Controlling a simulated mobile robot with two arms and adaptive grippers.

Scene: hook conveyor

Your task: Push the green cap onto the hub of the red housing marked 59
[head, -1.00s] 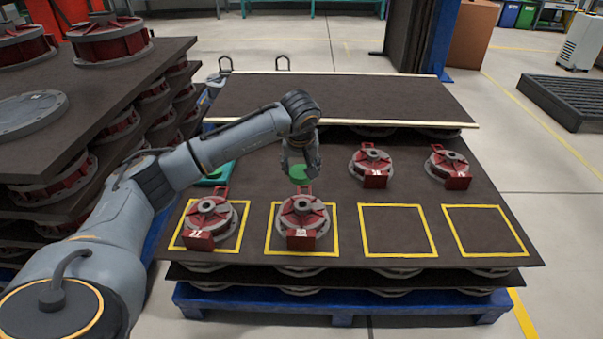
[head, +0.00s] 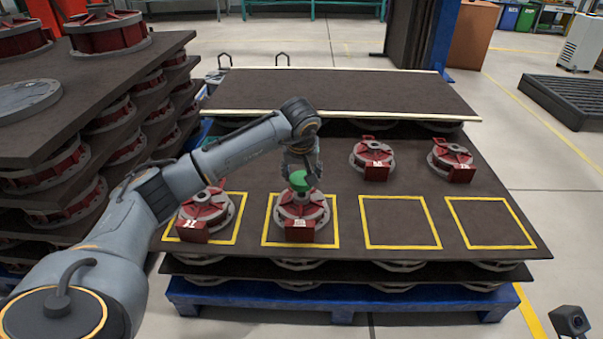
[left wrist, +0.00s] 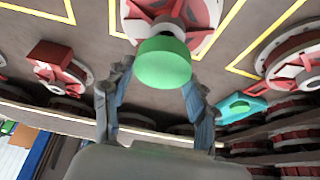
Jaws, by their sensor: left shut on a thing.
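My left gripper (head: 299,170) is shut on the green cap (head: 299,182). In the head view the cap is over the middle of the red housing (head: 302,214) in the second yellow square from the left. That housing's front tag is too small to read surely. My right gripper is not in view.
Another red housing (head: 206,210) stands in the left yellow square, close to my left arm. Two more (head: 373,160) (head: 450,160) stand behind at right. Two yellow squares (head: 400,222) (head: 490,223) are empty. A teal item (left wrist: 240,106) shows in the left wrist view.

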